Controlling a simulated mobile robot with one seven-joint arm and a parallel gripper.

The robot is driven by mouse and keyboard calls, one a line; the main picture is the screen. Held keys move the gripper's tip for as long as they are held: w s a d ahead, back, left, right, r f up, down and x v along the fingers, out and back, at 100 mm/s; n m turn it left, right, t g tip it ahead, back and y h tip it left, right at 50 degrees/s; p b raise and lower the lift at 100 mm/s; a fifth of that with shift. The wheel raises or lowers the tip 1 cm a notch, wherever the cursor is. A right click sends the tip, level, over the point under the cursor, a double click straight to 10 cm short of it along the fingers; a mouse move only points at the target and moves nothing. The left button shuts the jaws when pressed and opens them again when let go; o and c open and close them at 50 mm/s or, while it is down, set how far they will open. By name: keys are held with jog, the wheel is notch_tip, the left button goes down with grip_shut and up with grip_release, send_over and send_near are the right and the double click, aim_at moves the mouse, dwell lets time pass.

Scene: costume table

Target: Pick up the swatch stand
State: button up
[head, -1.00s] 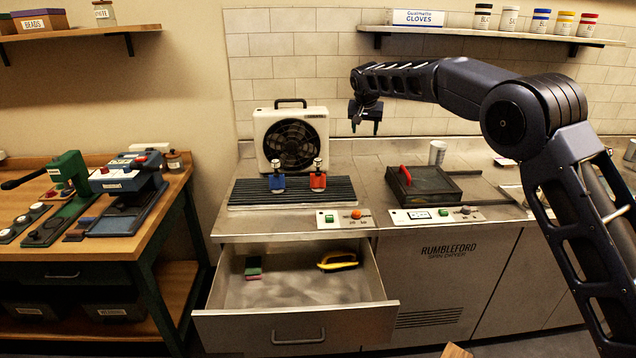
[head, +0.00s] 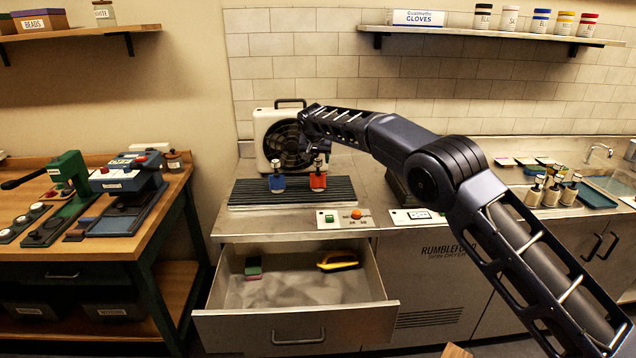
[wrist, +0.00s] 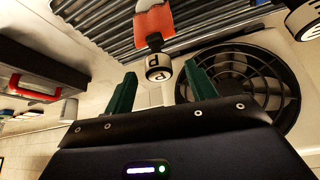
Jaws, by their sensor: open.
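Nothing is labelled as a swatch stand. Two small upright pieces with silver-topped knobs stand on the black ridged mat (head: 250,195): a blue one (head: 276,183) at left and a red one (head: 318,181) at right. I cannot tell whether either is the swatch stand. My gripper (wrist: 160,78) is open and empty, with green fingers apart. In the wrist view the red piece (wrist: 154,22) points its white, lettered knob end toward the gap between my fingertips. In the head view my gripper is above and near the red piece, partly hidden by my arm.
A box fan (head: 268,143) stands just behind the mat, close to my gripper. Below, an open drawer (head: 300,290) holds a yellow-handled tool (head: 338,261) and a small green-and-red block (head: 253,267). Several pump bottles (head: 552,191) stand on the right counter.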

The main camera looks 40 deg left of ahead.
aim_at(318, 166)
jog(key=shift+x, duration=2.6)
jog(key=shift+s+d+f, duration=0.1)
jog(key=shift+s+d, duration=0.05)
jog(key=shift+d, duration=0.05)
grip_shut()
